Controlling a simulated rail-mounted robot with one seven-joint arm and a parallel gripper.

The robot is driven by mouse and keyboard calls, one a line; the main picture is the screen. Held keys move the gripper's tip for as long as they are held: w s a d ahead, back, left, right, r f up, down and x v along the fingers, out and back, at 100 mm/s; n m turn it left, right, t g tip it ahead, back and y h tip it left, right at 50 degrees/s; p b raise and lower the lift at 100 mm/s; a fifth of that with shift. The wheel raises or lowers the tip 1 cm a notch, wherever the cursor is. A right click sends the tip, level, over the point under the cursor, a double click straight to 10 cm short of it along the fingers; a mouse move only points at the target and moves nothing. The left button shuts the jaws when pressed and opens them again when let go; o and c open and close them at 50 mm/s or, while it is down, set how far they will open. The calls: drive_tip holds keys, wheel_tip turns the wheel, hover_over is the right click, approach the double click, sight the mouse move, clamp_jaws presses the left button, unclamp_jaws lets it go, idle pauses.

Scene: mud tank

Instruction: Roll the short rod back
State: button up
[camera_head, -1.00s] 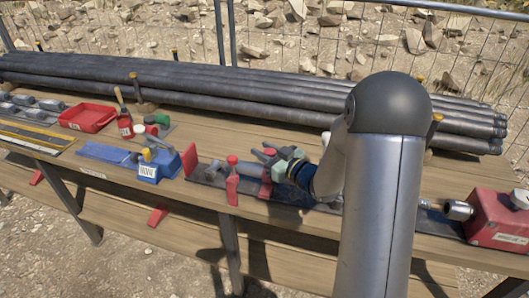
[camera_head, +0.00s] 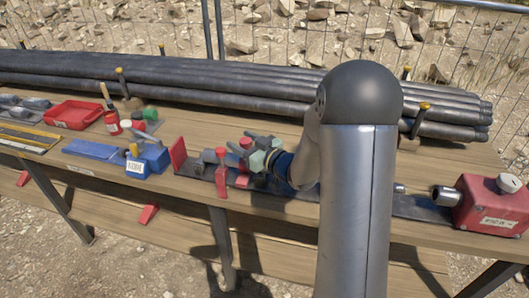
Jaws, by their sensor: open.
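The short rod seems to lie along a dark strip (camera_head: 415,207) at the front of the bench. A small bright metal end (camera_head: 399,188) shows right of my arm, apart from the grey socket (camera_head: 443,195) of a red box (camera_head: 492,206). My arm hides the middle. A grey cylindrical piece (camera_head: 209,157) shows at the strip's left; I cannot tell if it is the same rod. My gripper (camera_head: 252,148), with pale green and grey fingers, is open low over the strip, right of a red upright clamp (camera_head: 220,178). Contact with the rod cannot be seen.
A red plate (camera_head: 178,155) stands at the strip's left end, beside a blue vise-like block (camera_head: 148,162). Long dark pipes (camera_head: 240,88) lie stacked along the back between yellow-topped posts. A red tray (camera_head: 72,114) sits far left. Bare wood lies between pipes and strip.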

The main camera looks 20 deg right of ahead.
drive_tip(key=b+v, duration=0.1)
drive_tip(key=v, duration=1.5)
drive_tip(key=shift+s+d, duration=0.15)
drive_tip(key=shift+c, duration=0.2)
drive_tip(key=b+x, duration=1.4)
drive_tip(key=x, duration=0.1)
